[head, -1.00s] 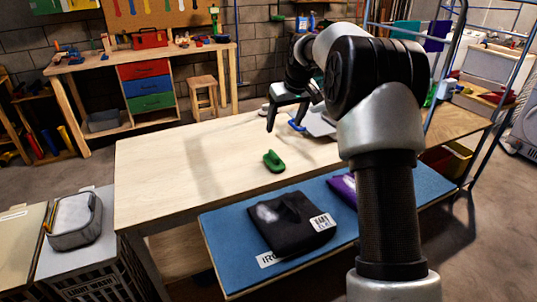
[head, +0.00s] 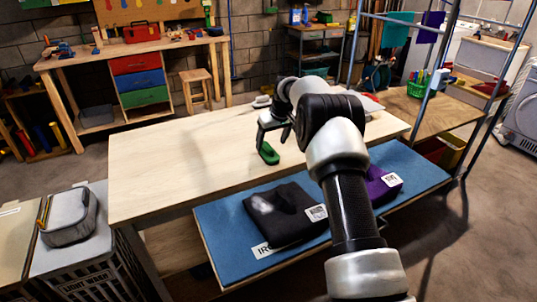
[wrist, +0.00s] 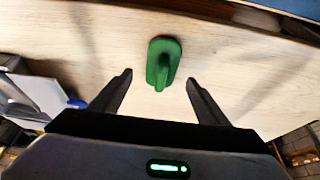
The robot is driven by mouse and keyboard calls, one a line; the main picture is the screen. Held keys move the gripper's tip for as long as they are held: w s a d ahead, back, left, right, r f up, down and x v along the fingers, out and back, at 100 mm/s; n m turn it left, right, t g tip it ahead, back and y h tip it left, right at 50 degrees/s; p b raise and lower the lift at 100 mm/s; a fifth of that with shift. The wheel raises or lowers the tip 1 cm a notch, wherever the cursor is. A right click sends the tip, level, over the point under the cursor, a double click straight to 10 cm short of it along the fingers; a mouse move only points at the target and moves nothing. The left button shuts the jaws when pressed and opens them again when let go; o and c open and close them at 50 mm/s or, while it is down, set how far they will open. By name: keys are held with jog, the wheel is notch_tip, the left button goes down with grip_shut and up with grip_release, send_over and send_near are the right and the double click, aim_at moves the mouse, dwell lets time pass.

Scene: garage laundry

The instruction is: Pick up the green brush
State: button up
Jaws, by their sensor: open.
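The green brush (head: 268,153) lies on the light wooden table (head: 170,170), near its front edge. In the wrist view the brush (wrist: 163,62) sits ahead of and between my two fingers, its raised handle pointing towards the gripper. My gripper (head: 272,139) is open and empty, above the table close to the brush. In the wrist view my gripper (wrist: 158,82) has its dark fingers spread on either side, apart from the brush. My arm hides part of the table to the right of the brush.
A blue ironing surface (head: 225,225) in front of the table holds a folded black garment (head: 283,213) and a purple one (head: 382,184). A grey item and something blue (wrist: 77,104) lie left in the wrist view. The table's left half is clear.

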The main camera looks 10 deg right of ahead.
aim_at(270, 147)
jog(key=x, duration=0.5)
jog(key=shift+s+f, duration=0.2)
jog(key=shift+s, duration=0.05)
jog(key=c, duration=1.2)
jog(key=shift+r, duration=0.1)
notch_tip(270, 147, up, 10)
jog(key=shift+f+p, duration=0.1)
jog(key=shift+p, duration=0.25)
